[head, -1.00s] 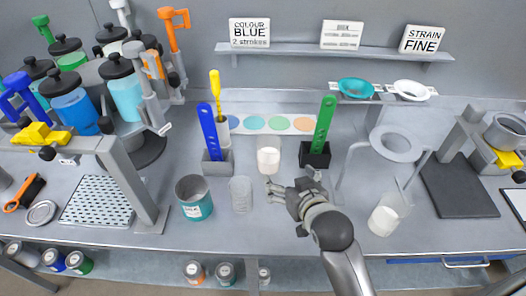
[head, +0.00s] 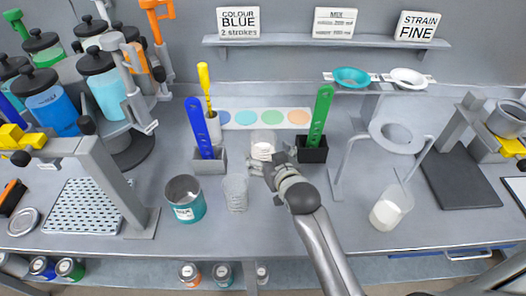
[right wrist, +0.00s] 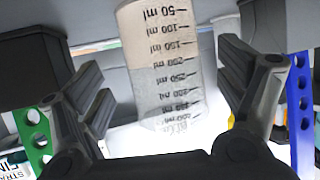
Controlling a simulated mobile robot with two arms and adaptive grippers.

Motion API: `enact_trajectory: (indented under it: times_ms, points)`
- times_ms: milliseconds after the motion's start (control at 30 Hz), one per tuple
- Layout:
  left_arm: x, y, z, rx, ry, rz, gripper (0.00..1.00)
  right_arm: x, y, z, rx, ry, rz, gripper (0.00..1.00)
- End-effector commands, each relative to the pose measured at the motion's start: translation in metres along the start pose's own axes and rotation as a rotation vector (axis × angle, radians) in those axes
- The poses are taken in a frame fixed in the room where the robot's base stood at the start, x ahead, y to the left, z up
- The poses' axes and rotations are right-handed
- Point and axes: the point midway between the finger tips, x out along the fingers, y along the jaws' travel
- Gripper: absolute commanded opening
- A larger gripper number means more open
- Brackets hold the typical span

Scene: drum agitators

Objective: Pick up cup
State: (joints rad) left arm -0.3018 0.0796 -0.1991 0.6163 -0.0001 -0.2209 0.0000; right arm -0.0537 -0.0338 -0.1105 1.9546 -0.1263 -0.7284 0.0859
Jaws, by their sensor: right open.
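A clear graduated cup (head: 263,146) stands on the bench between the blue and green paddle holders. It holds something pale. In the right wrist view the cup (right wrist: 165,70) shows its millilitre marks upside down, between the fingers. My right gripper (head: 268,169) is at the near side of this cup, and the gripper hides the cup's lower part. In the right wrist view my right gripper (right wrist: 168,88) is open, with a gap on both sides of the cup. I cannot tell how deep the cup sits between the fingers. My left gripper is not in view.
The blue paddle (head: 200,128) and green paddle (head: 320,116) stand in holders beside the cup. A teal can (head: 185,200), another clear cup (head: 235,192) and a cup with white content (head: 390,208) stand nearer. A ring stand (head: 337,165) is right.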

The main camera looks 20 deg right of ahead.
Motion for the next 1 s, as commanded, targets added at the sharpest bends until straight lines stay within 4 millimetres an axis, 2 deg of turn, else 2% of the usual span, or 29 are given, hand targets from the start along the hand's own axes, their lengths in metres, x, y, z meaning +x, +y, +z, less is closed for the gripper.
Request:
enact_trajectory:
  times_ms: [300, 633, 1000]
  points:
    - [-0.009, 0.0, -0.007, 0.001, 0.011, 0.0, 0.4, 0.036, -0.004, 0.003, 0.002, -0.001, 0.0, 0.89]
    - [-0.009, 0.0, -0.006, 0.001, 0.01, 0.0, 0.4, 0.039, -0.004, 0.004, 0.001, -0.001, 0.0, 0.88]
    - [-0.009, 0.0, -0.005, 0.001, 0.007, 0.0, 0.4, 0.039, -0.004, 0.004, 0.001, -0.001, 0.0, 0.41]
